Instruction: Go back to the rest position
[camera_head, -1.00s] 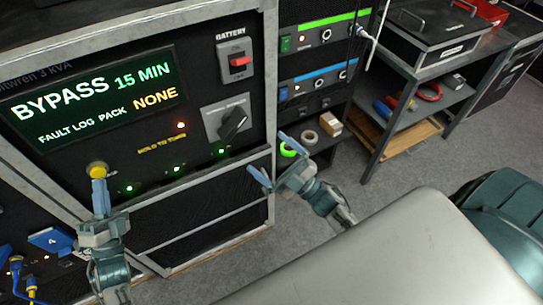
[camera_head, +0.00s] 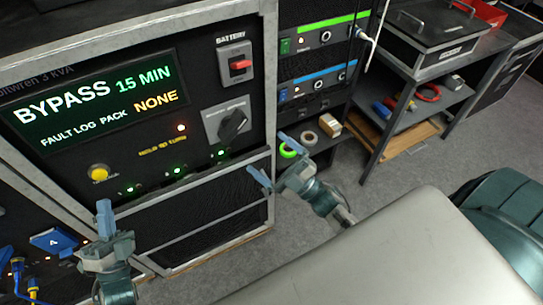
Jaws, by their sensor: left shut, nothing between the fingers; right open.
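My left gripper (camera_head: 105,220) is at the lower left, in front of the UPS cabinet. It is shut, with nothing between its fingers, below and apart from the yellow button (camera_head: 98,173). My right gripper (camera_head: 271,160) is open and empty, to the right of the cabinet's lower front. The cabinet's display (camera_head: 95,98) reads "BYPASS 15 MIN" and "FAULT LOG PACK NONE". A red battery switch (camera_head: 240,64) and a black rotary knob (camera_head: 232,124) are on the panel to the right of the display.
A rack (camera_head: 322,60) with a green-striped and a blue-striped unit stands behind my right gripper. A metal bench (camera_head: 440,75) with shelves is at the upper right. Blue and yellow connectors (camera_head: 53,241) are at the lower left. Grey floor (camera_head: 385,180) is open in front of the bench.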

